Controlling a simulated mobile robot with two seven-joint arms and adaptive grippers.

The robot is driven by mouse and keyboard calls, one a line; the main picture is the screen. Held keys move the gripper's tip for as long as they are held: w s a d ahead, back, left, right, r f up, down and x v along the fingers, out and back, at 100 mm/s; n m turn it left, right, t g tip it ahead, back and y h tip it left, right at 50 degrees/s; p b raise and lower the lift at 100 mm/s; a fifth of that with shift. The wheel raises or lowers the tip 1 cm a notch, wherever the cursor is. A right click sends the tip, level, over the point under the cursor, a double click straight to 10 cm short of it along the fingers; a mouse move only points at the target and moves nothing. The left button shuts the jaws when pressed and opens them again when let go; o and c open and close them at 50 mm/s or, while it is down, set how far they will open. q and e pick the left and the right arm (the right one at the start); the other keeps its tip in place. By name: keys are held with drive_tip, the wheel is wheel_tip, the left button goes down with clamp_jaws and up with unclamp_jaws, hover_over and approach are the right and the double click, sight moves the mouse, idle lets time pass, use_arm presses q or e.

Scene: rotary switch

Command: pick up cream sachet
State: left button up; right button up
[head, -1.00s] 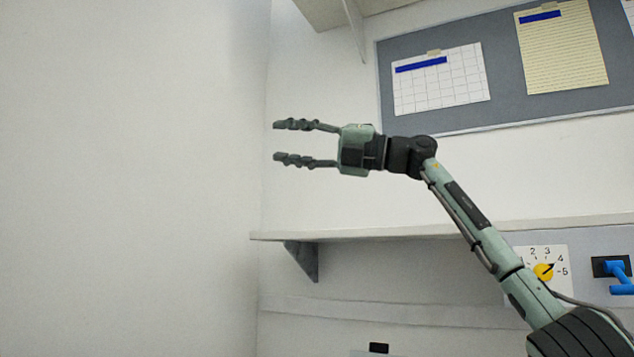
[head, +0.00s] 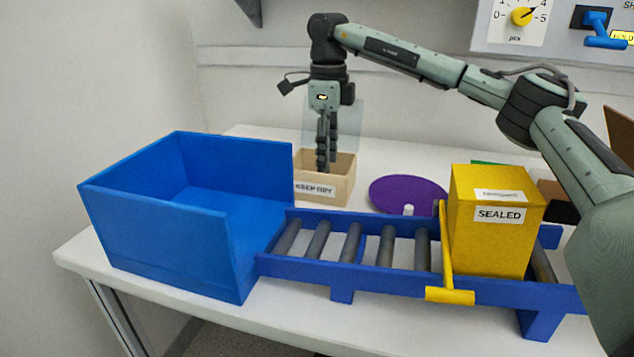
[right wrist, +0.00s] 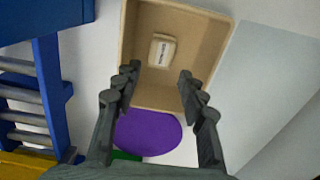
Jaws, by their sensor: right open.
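The cream sachet (right wrist: 162,50) is a small pale packet with a dark-lettered label, lying inside an open wooden box (right wrist: 125,55). In the head view the box (head: 340,187) carries a "KEEP DRY" label, and the sachet is hidden. My right gripper (head: 326,168) points down over the box, its fingertips overlapping the box in the picture. In the right wrist view the right gripper (right wrist: 158,75) is open and empty, its fingers apart on either side below the sachet. My left gripper is not in view.
A large blue bin (head: 160,245) stands left of the box. A blue roller conveyor (head: 350,279) with a yellow "SEALED" box (head: 490,245) runs in front. A purple disc (head: 400,195) lies right of the wooden box. A clear panel (head: 350,118) stands behind the gripper.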

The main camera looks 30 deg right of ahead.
wheel_tip(320, 180, down, 5)
drive_tip(key=shift+r, duration=0.1)
drive_tip(key=c, duration=0.5)
